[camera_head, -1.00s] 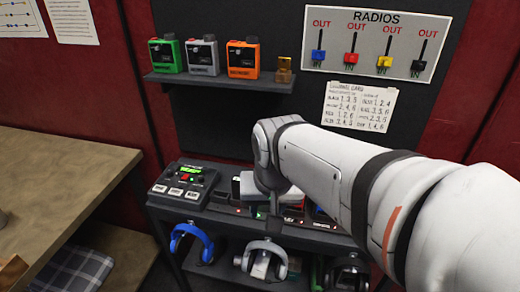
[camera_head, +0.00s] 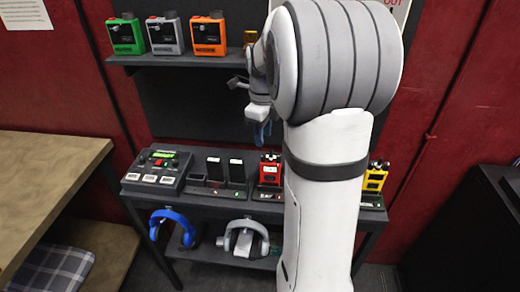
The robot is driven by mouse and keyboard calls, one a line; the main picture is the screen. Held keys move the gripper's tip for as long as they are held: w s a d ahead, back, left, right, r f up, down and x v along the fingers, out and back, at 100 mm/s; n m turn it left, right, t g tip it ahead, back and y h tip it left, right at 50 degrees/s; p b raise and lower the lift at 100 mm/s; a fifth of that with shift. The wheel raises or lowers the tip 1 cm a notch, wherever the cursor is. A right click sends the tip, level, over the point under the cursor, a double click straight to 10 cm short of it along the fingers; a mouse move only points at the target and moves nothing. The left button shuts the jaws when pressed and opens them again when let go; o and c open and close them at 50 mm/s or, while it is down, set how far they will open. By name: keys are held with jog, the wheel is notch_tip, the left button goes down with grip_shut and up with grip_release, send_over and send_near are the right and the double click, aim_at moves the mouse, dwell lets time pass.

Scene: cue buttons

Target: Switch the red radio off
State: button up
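The red radio (camera_head: 270,170) stands upright in a dark charger on the table, just left of my arm. My gripper (camera_head: 261,133) hangs above and slightly left of it, apart from it, in front of the dark back panel. A small bluish shape shows at the gripper's end. I cannot tell whether it is the fingers or something held, nor whether the gripper is open. The red radio's switch or knob is too small to read.
A yellow radio (camera_head: 375,176) stands right of my arm, which hides the middle of the table. Left are black battery-like blocks (camera_head: 236,169) and a control box (camera_head: 157,171). The shelf (camera_head: 165,58) holds green, grey and orange devices. Headphones (camera_head: 246,238) hang below.

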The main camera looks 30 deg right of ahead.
aim_at(263, 155)
notch_tip(263, 155, down, 7)
jog(key=shift+p, duration=0.35)
jog(key=shift+c, duration=0.4)
grip_shut()
